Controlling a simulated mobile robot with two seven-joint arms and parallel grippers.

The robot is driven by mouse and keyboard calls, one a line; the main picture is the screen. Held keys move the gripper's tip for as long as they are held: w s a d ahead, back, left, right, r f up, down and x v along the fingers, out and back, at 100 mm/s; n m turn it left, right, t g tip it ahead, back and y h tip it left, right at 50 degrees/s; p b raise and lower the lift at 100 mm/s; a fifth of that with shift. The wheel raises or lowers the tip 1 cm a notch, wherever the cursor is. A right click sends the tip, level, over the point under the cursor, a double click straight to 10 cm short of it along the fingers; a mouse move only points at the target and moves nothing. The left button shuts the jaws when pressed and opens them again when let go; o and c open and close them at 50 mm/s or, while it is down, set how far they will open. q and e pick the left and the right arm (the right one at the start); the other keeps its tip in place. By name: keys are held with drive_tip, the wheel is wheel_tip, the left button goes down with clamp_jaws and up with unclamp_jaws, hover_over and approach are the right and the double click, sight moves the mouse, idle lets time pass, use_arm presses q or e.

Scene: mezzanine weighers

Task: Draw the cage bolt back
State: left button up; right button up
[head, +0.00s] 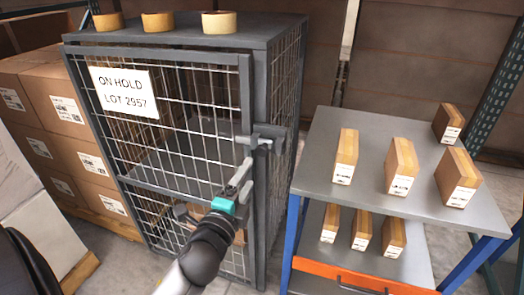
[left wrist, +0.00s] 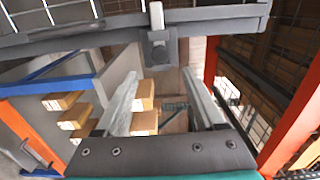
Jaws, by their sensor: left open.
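The wire-mesh cage (head: 185,175) stands left of centre with its door closed and a sign reading ON HOLD LOT 2957 (head: 125,91). Its grey bolt (head: 263,138) sits at the door's right edge, against the corner post. In the left wrist view the bolt (left wrist: 158,42) shows as a dark block with a pale stub, ahead of the fingertips. My left gripper (head: 246,172) is open and empty, just below and in front of the bolt. Its two fingers (left wrist: 160,73) are spread, with a visible gap to the bolt. My right gripper is not in view.
A blue-framed grey cart (head: 318,178) with several small boxes on two shelves stands close to the right of the cage. Several tape rolls (head: 158,22) sit on the cage top. Stacked cartons (head: 62,108) fill the left side.

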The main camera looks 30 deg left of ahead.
sight(261, 153)
use_arm(q)
drive_tip(key=b+x, duration=0.1)
drive_tip(key=x, duration=0.9)
drive_tip(key=shift+d, duration=0.15)
drive_tip(key=shift+w+a, duration=0.2)
drive_tip(key=shift+w, duration=0.4)
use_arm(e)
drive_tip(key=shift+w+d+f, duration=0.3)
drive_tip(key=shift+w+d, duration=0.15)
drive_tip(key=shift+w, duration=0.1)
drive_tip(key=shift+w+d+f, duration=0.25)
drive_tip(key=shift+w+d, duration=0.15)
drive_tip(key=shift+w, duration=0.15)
use_arm(q)
drive_tip(key=c, duration=0.4)
clamp_jaws()
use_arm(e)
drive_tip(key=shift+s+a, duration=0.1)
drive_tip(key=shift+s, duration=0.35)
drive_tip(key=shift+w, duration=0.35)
